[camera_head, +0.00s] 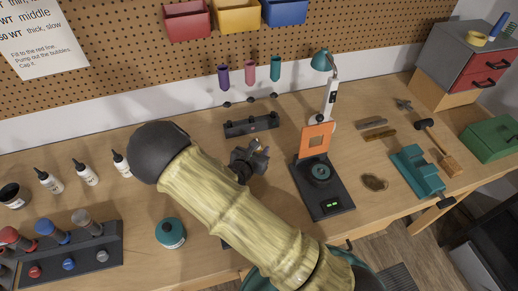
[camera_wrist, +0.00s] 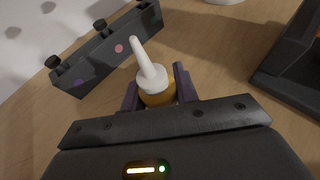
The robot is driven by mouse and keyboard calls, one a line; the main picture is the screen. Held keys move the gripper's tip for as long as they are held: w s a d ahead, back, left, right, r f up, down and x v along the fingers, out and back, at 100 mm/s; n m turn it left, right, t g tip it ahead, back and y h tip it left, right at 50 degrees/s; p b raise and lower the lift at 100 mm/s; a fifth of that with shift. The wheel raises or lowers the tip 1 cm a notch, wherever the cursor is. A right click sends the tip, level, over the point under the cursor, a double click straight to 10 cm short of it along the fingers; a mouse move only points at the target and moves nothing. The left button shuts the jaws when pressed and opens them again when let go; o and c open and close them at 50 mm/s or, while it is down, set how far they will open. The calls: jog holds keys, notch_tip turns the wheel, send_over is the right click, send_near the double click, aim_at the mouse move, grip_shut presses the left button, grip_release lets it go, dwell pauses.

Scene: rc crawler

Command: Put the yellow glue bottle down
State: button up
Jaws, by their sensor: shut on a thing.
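The yellow glue bottle (camera_wrist: 158,98) is held upright or nearly so between the two dark fingers of my gripper (camera_wrist: 157,88) in the wrist view. Its white nozzle (camera_wrist: 149,66) points up, and its lower part is hidden by the gripper. In the head view my gripper (camera_head: 252,156) is over the bench, just in front of a black rack (camera_head: 251,125); I cannot make out the bottle there. The rack also shows in the wrist view (camera_wrist: 105,50), beyond the bottle, with purple and pink dots on its front. I cannot tell whether the bottle's base touches the bench.
A black device with an orange frame (camera_head: 316,139) stands right of my gripper. A teal jar (camera_head: 171,233) is at the front left. A teal vise (camera_head: 416,171) is at right.

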jog(key=shift+f, duration=0.2)
jog(key=o, duration=1)
jog(key=shift+c, duration=0.2)
jog(key=shift+r, duration=0.1)
jog(key=shift+r, duration=0.15)
jog(key=b+v, duration=0.1)
jog(key=v, duration=1)
jog(key=shift+s+a+r, duration=0.1)
jog(key=shift+s+a, duration=0.2)
jog(key=shift+s, duration=0.05)
jog(key=shift+d, duration=0.1)
